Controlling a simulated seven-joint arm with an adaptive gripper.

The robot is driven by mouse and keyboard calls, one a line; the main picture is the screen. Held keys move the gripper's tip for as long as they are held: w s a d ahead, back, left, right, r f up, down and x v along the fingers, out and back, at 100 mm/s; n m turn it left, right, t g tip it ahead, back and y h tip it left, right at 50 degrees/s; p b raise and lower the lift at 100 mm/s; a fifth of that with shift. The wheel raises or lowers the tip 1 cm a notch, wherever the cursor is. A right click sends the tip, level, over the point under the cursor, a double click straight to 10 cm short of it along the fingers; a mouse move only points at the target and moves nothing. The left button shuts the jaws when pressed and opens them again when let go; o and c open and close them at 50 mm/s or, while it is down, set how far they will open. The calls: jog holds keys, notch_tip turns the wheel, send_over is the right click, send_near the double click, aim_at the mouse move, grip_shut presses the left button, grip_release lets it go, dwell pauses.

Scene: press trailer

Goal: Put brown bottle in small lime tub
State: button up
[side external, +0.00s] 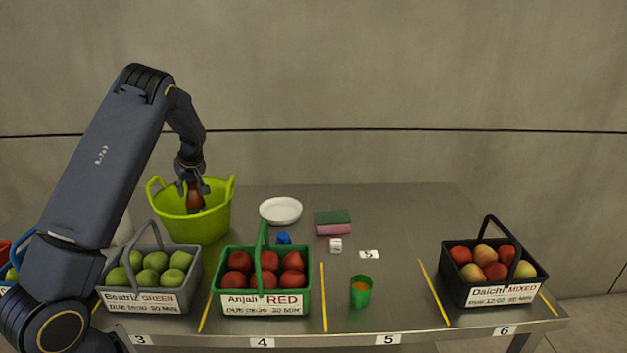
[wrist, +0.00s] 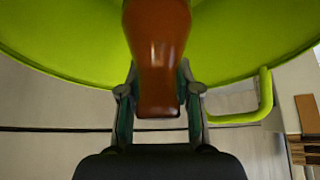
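The brown bottle (side external: 195,197) is over the open mouth of the small lime tub (side external: 203,224), its lower part inside the rim. In the wrist view the brown bottle (wrist: 158,50) stands between my fingers, with the lime tub's inner wall (wrist: 70,45) around it. My gripper (side external: 190,186) is at the bottle's upper part, above the tub. In the wrist view my gripper's fingers (wrist: 159,105) lie on both sides of the bottle's narrow end, close against it. Whether the bottle touches the tub floor is hidden.
In front stand a grey basket of green apples (side external: 150,290), a green basket of red apples (side external: 262,303) and, far right, a black basket (side external: 495,290). A white bowl (side external: 281,211), a sponge (side external: 333,222) and a green cup (side external: 360,291) are on the table. The back right is clear.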

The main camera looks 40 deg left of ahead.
aim_at(198, 203)
jog(key=v, duration=1.1)
jog(key=s+d+r+m+t+h, duration=0.2)
jog(key=d+r+m+h, duration=0.15)
jog(key=d, duration=0.85)
jog(key=s+d+r+m+t+h, duration=0.1)
jog(key=s+d+m, duration=0.6)
jog(key=d, duration=0.4)
jog(key=s+d+r+m+t+h, duration=0.1)
jog(key=s+d+m+t, duration=0.1)
jog(key=s+d+m, duration=0.5)
jog(key=s+d, duration=0.1)
jog(key=d, duration=0.3)
jog(key=shift+d+r+h, duration=0.2)
jog(key=shift+d+h, duration=0.15)
